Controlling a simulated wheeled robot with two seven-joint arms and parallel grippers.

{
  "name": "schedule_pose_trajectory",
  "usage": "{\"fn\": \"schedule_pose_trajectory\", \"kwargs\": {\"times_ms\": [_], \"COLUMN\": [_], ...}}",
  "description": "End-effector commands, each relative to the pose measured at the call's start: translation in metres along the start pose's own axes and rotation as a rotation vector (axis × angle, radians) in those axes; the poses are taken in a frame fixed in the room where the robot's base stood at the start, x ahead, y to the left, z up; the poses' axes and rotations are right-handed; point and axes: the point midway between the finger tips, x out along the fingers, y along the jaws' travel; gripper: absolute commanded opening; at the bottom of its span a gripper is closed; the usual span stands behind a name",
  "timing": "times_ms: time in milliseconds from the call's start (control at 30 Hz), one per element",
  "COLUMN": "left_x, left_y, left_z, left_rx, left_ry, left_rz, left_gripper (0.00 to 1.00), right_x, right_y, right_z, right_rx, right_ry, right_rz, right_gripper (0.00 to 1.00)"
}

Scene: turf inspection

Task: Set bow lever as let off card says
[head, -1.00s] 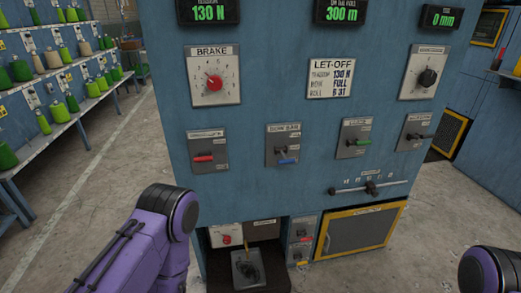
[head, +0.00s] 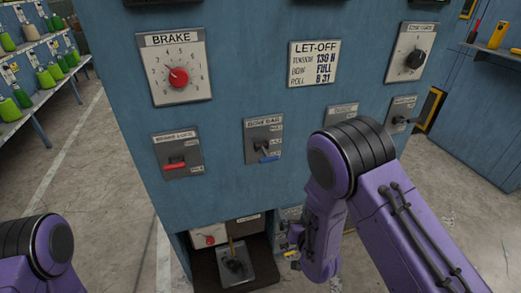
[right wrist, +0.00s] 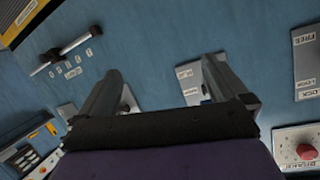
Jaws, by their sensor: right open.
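The bow bar lever (head: 268,157) has a blue handle, which sits low on its grey plate (head: 264,136); the plate's small labels are hard to read. The let-off card (head: 327,66) above it reads tension 130 N, bow FULL, roll B 31. My right arm reaches in front of the panel, right of and below the lever; its fingers are not clear in the head view. In the right wrist view my right gripper (right wrist: 160,75) is open, nothing held, facing the blue panel. A grey plate (right wrist: 188,84) shows between its fingers. My left gripper is out of the head view.
The brake dial (head: 177,76) and the red-handled brake lock lever (head: 174,165) are left of the bow bar plate. My right arm covers part of another lever plate. Below is an open recess with a grey box (head: 235,267). A bobbin shelf stands at the far left.

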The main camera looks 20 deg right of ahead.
Motion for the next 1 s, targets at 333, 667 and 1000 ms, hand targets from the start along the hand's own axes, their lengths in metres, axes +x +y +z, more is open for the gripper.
{"fn": "schedule_pose_trajectory", "kwargs": {"times_ms": [333, 667, 1000], "left_x": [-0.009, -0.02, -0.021], "left_y": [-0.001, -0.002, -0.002], "left_z": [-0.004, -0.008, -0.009], "left_rx": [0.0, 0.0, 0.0], "left_ry": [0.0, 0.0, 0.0], "left_rz": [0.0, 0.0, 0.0], "left_gripper": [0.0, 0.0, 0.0], "right_x": [0.037, 0.103, 0.122], "right_y": [-0.082, -0.092, -0.096], "right_z": [-0.126, -0.145, -0.149], "right_rx": [-0.042, -0.04, -0.042], "right_ry": [0.308, 0.305, 0.303], "right_rz": [-0.201, -0.195, -0.194], "right_gripper": [1.0, 1.0, 1.0]}}
